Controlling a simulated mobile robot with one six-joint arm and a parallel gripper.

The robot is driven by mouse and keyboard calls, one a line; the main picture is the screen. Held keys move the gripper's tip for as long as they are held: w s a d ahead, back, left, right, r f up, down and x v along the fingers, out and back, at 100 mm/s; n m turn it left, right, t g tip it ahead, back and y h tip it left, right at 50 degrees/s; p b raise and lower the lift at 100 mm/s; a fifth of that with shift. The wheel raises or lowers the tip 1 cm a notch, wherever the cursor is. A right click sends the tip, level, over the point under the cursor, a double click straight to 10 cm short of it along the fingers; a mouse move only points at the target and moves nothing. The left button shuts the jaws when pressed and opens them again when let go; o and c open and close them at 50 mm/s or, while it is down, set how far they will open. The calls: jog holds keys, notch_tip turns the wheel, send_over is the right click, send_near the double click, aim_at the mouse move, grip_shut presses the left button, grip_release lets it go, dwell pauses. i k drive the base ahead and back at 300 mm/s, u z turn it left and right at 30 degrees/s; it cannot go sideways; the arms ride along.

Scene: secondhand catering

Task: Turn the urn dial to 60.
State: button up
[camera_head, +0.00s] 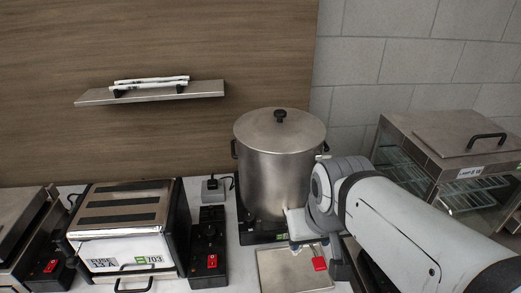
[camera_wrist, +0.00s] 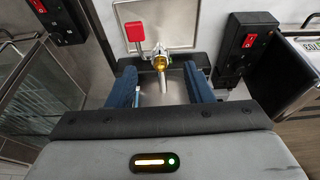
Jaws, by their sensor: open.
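The steel urn (camera_head: 278,165) stands on a black base in the middle of the head view, with a lid and black knob on top. My arm covers its lower right side. In the wrist view, my gripper (camera_wrist: 160,70) is open, with its two blue fingers apart. A metal tap-like fitting with a brass-coloured part (camera_wrist: 159,62) shows in the gap between the fingers, and neither finger visibly touches it. A red tag (camera_wrist: 134,31) is beside the fitting. I cannot make out the urn dial or its numbers in either view.
A steel tray (camera_head: 295,270) lies in front of the urn. A black control box (camera_head: 207,262) with a red switch stands to its left, near a toaster (camera_head: 120,235). A glass-sided cabinet (camera_head: 455,150) is at right. A wall shelf (camera_head: 150,94) hangs above.

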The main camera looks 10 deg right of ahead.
aim_at(250, 220)
jog(key=u, duration=0.15)
jog(key=k, duration=0.85)
jog(key=z, duration=0.1)
jog(key=i, duration=0.5)
